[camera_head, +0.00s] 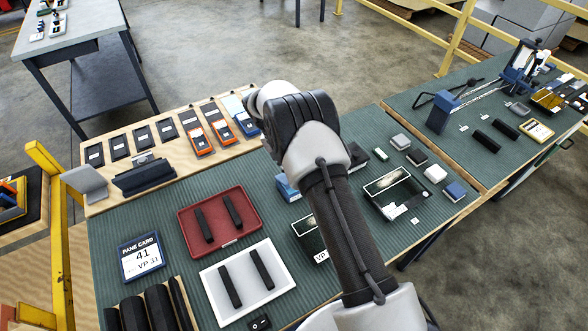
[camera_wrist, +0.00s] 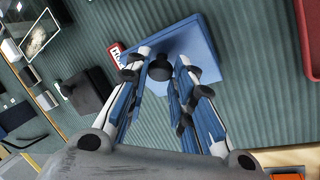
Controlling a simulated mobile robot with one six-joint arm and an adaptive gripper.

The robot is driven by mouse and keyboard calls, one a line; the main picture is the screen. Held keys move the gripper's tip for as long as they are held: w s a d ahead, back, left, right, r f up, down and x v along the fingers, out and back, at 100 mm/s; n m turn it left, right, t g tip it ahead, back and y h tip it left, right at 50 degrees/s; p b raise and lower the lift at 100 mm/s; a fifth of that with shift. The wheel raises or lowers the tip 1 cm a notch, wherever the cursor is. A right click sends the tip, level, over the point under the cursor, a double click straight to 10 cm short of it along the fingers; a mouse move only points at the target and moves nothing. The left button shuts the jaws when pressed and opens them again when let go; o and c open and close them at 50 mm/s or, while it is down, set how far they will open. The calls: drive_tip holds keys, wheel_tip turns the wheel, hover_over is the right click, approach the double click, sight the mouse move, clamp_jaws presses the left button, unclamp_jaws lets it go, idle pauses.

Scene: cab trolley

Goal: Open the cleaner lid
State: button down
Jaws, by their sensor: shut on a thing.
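The cleaner's blue lid (camera_wrist: 203,38) shows in the wrist view, with a round black knob (camera_wrist: 159,68) on it. My gripper (camera_wrist: 160,65) has its fingertips on either side of the knob and is shut on it. A red and white label (camera_wrist: 117,54) shows beside the lid's left edge. In the head view a blue box (camera_head: 286,188) stands on the green mat, partly hidden by my arm. My gripper is hidden behind my arm there. I cannot tell whether the lid is raised off its box.
A red tray (camera_head: 183,226) and a white tray (camera_head: 212,291) with black bars lie left of my arm. Black open-topped boxes (camera_head: 373,204) and small blocks lie to the right. Orange and black devices (camera_head: 196,136) line the wooden back strip.

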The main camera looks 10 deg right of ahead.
drive_tip(key=shift+w+a+r+g+b, duration=0.15)
drive_tip(key=shift+w+g+b, duration=0.45)
drive_tip(key=shift+b, duration=0.75)
drive_tip(key=shift+w+r+b, duration=0.1)
drive_tip(key=shift+b, duration=0.25)
drive_tip(key=c, duration=1.4)
unclamp_jaws()
wheel_tip(320, 180, up, 10)
drive_tip(key=shift+h, duration=0.3)
drive_tip(key=shift+r, duration=0.15)
